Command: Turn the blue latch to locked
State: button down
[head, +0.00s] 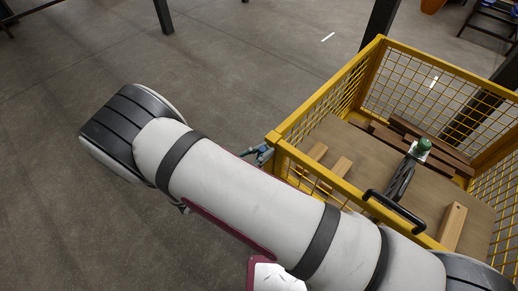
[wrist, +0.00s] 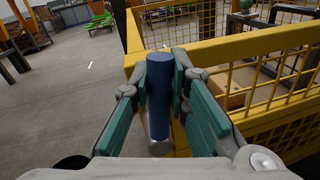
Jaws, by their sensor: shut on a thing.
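The blue latch (wrist: 160,85) shows in the wrist view as an upright blue cylinder with a grey lower end, close to the corner of the yellow mesh cage. My gripper (wrist: 161,70) has its green-padded fingers on both sides of it and is shut on it. In the head view my gripper (head: 260,153) is mostly hidden behind my arm, at the cage's left corner. The latch cannot be made out clearly there, and its locked or unlocked state cannot be told.
The yellow cage (head: 318,100) holds wooden blocks (head: 454,226), dark planks (head: 425,135) and a green-topped object (head: 422,147). A black handle (head: 395,209) sits at its near rim. Floor to the left is open; dark posts (head: 379,25) stand behind.

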jog(key=s+d+m, duration=0.1)
jog(key=m, duration=0.1)
jog(key=d+f+m+y+p, duration=0.1)
jog(key=m, duration=0.1)
jog(key=shift+s+d, duration=0.1)
jog(key=shift+s, duration=0.3)
jog(key=f+m, duration=0.1)
jog(key=s+d+m, duration=0.1)
jog(key=m, duration=0.1)
jog(key=shift+d+f+y, duration=0.25)
jog(key=shift+f+y, duration=0.1)
jog(key=shift+y, duration=0.05)
jog(key=f+m, duration=0.1)
jog(key=m, duration=0.1)
jog(key=s+d+f+m+y, duration=0.1)
jog(key=m, duration=0.1)
jog(key=shift+f+p, duration=0.3)
jog(key=shift+p, duration=0.05)
jog(key=shift+s+d+f+m+t+y, duration=0.15)
jog(key=shift+f+m+t+y, duration=0.2)
jog(key=shift+f+m, duration=1)
jog(key=shift+r+m, duration=0.1)
jog(key=shift+m, duration=0.15)
jog(key=c, duration=1.5)
grip_release()
jog(key=shift+r, duration=0.1)
jog(key=v, duration=1.2)
